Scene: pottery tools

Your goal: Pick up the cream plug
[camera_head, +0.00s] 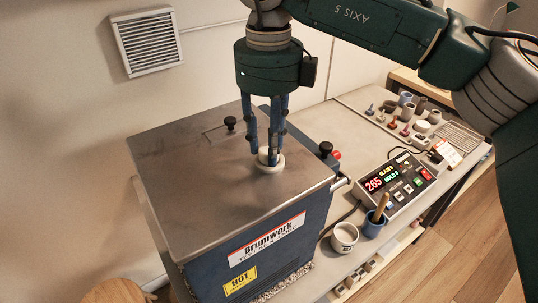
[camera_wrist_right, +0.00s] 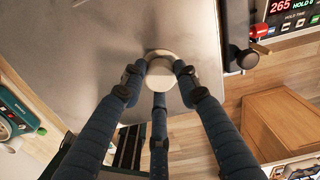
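The cream plug (camera_head: 269,166) sits on the grey metal lid (camera_head: 190,180) of the blue kiln, near the lid's right side. My right gripper (camera_head: 268,153) points down over it, with its three blue fingers spread around the plug. In the right wrist view the plug (camera_wrist_right: 160,72) shows between the fingertips of the right gripper (camera_wrist_right: 159,78), with small gaps beside its raised middle. The gripper looks open; any light contact is hard to tell. My left gripper is out of view.
A controller (camera_head: 397,186) reading 265, a white cup (camera_head: 344,237) and a blue cup (camera_head: 373,224) stand right of the kiln. Small pots and stamps sit farther back. A wall vent (camera_head: 147,41) is at upper left.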

